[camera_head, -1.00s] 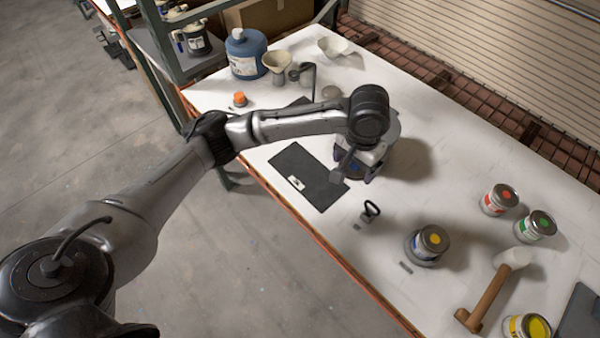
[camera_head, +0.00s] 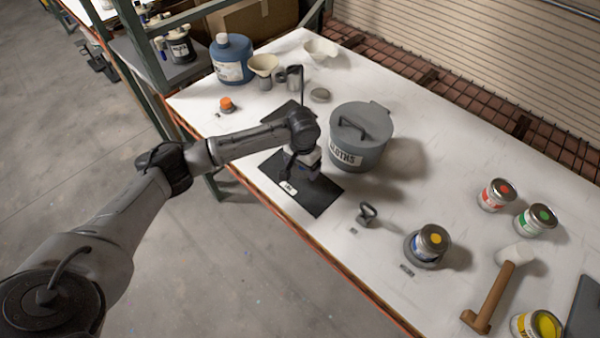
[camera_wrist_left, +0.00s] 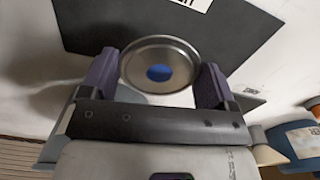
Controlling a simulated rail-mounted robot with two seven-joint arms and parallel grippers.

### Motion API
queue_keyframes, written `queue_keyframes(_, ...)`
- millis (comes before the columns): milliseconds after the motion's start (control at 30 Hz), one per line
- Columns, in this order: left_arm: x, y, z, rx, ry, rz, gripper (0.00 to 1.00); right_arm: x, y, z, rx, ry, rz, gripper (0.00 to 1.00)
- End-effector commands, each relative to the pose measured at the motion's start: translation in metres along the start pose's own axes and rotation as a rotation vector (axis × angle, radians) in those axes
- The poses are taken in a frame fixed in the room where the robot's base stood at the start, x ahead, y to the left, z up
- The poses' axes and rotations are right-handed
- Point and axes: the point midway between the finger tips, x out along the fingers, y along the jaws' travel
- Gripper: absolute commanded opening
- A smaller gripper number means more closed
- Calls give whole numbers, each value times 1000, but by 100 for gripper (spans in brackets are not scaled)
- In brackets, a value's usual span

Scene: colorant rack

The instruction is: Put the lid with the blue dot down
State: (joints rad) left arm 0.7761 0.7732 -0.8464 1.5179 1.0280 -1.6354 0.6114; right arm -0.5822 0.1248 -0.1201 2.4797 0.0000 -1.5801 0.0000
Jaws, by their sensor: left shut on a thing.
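My left gripper (camera_head: 298,172) is shut on the lid with the blue dot. In the left wrist view, the lid (camera_wrist_left: 160,66) is a round metal disc with a raised rim and a blue dot, between the two purple-grey fingers. A pale surface shows just below its rim, and I cannot tell whether that belongs to it. In the head view the gripper hides the lid and is over the black mat (camera_head: 318,197), which has a white label. The mat also shows in the left wrist view (camera_wrist_left: 120,22). I cannot tell the height above the mat.
A grey lidded bin (camera_head: 374,140) stands just right of my gripper. A blue jug (camera_head: 232,68), a funnel (camera_head: 263,66) and an orange-capped item (camera_head: 227,103) are further back.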

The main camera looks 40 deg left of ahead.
Motion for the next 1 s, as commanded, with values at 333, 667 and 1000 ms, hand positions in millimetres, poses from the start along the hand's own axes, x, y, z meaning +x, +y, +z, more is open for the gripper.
queue_keyframes(333,14,-8,0,1,-1,-1,60,2,0,0,1,2,0,43)
queue_keyframes(667,45,-8,0,0,1,-1,60,5,-2,0,6,4,-4,43)
queue_keyframes(1000,47,-8,0,0,1,-1,83,3,-2,-1,8,4,-6,43)
